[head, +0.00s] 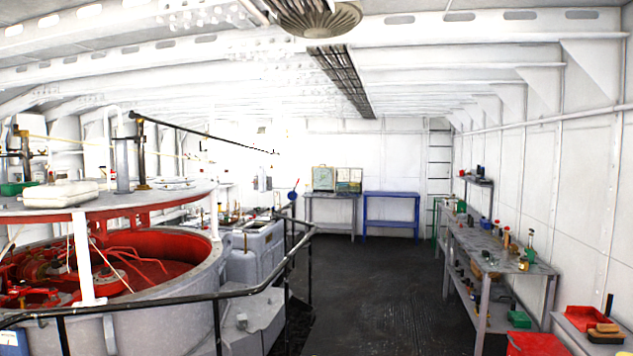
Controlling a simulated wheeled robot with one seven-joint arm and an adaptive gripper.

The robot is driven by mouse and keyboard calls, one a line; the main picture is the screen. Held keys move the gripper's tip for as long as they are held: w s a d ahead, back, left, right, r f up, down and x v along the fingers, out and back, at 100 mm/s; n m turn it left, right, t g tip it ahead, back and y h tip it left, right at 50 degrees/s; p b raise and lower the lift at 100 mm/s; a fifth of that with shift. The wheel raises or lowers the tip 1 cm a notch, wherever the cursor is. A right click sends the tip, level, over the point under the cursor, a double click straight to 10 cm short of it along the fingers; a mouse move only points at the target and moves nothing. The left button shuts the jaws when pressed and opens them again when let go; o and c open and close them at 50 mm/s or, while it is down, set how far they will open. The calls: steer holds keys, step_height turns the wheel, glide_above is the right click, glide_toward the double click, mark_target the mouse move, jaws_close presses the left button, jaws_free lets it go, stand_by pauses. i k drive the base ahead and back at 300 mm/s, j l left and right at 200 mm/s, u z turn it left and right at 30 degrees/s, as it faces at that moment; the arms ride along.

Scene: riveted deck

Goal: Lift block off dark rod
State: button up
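At the lower right edge, a dark upright rod (608,306) rises at the right end of a grey bench (566,326). A small tan-brown block (604,328) with a darker lower part sits just in front of the rod's foot. At this size I cannot tell whether the block is around the rod or only beside it. My gripper is not in view.
A red tray (583,317) lies left of the block, and a red bin (535,343) stands lower left. A long workbench (487,247) with bottles lines the right wall. The dark floor (375,290) in the middle is clear. A black railing (258,287) bounds the left machinery.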

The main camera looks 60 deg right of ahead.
mark_target(261, 168)
steer(key=z, duration=1.65)
steer(key=i+l+z, duration=0.55)
steer(key=i, duration=0.25)
steer(key=i+l+z, duration=0.3)
steer(key=i, duration=0.15)
steer(key=i+l+z, duration=0.25)
steer(key=i, duration=0.2)
steer(key=i+u, duration=0.15)
steer(key=i, duration=1.9)
steer(key=i+j+u, duration=0.15)
steer(key=i+u, duration=0.15)
steer(key=i, duration=0.4)
steer(key=i+u, duration=0.25)
steer(key=i, duration=0.45)
steer(key=i+l+u, duration=0.3)
steer(key=i, duration=1.55)
steer(key=i+j+z, duration=0.1)
steer(key=i, duration=1)
steer(key=i+u, duration=0.15)
steer(key=i, duration=0.4)
steer(key=i+l+u, duration=0.15)
steer(key=i, duration=0.4)
steer(key=i+l+u, duration=0.15)
steer(key=i, duration=0.45)
